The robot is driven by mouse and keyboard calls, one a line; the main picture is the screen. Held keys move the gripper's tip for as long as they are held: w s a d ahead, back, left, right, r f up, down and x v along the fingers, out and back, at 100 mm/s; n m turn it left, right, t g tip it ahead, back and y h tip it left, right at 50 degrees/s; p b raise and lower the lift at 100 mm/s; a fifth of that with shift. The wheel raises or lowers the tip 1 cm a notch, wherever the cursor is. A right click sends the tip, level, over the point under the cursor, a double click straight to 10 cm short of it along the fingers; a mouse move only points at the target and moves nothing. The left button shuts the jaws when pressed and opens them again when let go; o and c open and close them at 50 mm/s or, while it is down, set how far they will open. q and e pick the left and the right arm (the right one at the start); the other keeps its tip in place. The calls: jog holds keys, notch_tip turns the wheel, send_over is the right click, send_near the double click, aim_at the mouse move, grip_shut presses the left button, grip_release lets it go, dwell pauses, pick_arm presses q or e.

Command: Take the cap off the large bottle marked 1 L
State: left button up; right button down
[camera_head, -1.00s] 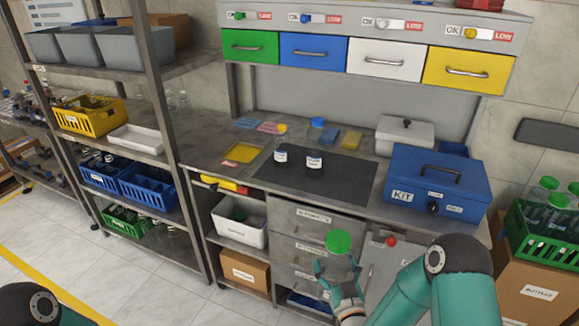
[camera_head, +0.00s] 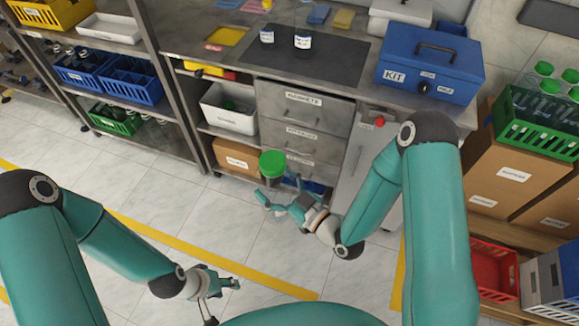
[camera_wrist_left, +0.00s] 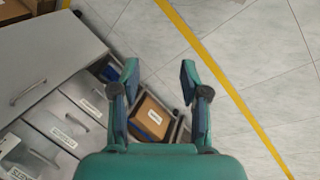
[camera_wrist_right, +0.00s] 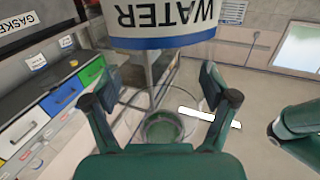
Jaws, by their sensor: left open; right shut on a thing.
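A clear bottle with a green cap (camera_head: 272,163) is in my right gripper (camera_head: 285,200), in front of the drawer unit. In the right wrist view the fingers of my right gripper (camera_wrist_right: 158,82) are shut on the bottle, whose label (camera_wrist_right: 165,20) reads WATER upside down. The green cap (camera_wrist_right: 163,130) shows through the glass there. I cannot see a 1 L mark. The cap is on the bottle. My left gripper (camera_head: 222,284) is open and empty, lower left of the bottle and apart from it. Its spread fingers show in the left wrist view (camera_wrist_left: 159,82).
A workbench with a black mat (camera_head: 335,62) holds two small bottles (camera_head: 303,38) and a blue KIT box (camera_head: 430,70). A green crate (camera_head: 560,143) of green-capped bottles stands at right. A shelf rack is at left. The floor (camera_head: 180,215) between is clear.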

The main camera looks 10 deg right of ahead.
pick_arm(q)
jog(key=o, duration=0.5)
jog(key=shift+m, duration=0.4)
jog(key=shift+o, duration=0.3)
jog(key=s+m, duration=0.1)
jog(key=s+m+g, duration=0.1)
jog(key=m, duration=0.1)
jog(key=s+m, duration=0.1)
jog(key=shift+s+d+r+m+g, duration=0.1)
jog(key=shift+d+r+m+g, duration=0.05)
jog(key=shift+d+m+g, duration=0.2)
jog(key=w+a+r+m+g+y, duration=0.15)
jog(key=w+r+m, duration=0.45)
jog(key=m, duration=0.6)
jog(key=w+r+m+g+y, duration=0.1)
jog(key=w+r+m+g, duration=0.25)
jog(key=w+m, duration=0.65)
notch_tip(320, 180, up, 26)
jog(key=m+t+y, duration=0.2)
jog(key=m+t, duration=0.4)
jog(key=m, duration=0.6)
send_over(275, 158)
jog(key=shift+w+a+r+h, duration=0.1)
jog(key=shift+r+h, duration=0.1)
jog(key=shift+h, duration=0.05)
jog(key=shift+f, duration=3.95)
